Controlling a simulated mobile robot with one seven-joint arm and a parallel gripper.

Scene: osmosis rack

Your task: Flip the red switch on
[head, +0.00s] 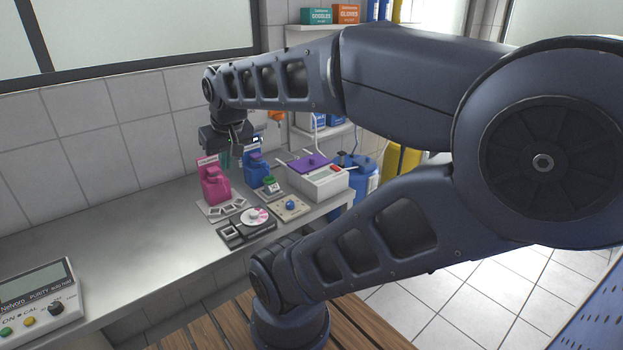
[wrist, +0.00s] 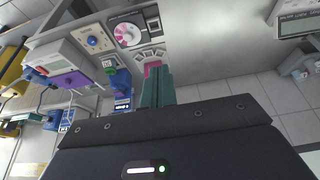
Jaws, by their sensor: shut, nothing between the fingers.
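A small red part (head: 335,168), which looks like the red switch, sits on top of the white box (head: 318,186) at the right end of the bench. It is too small to tell its position. In the wrist view the red part (wrist: 41,71) is at the left on the box (wrist: 67,55).
The bench's middle (head: 120,240) is clear; a meter (head: 38,302) stands at left.

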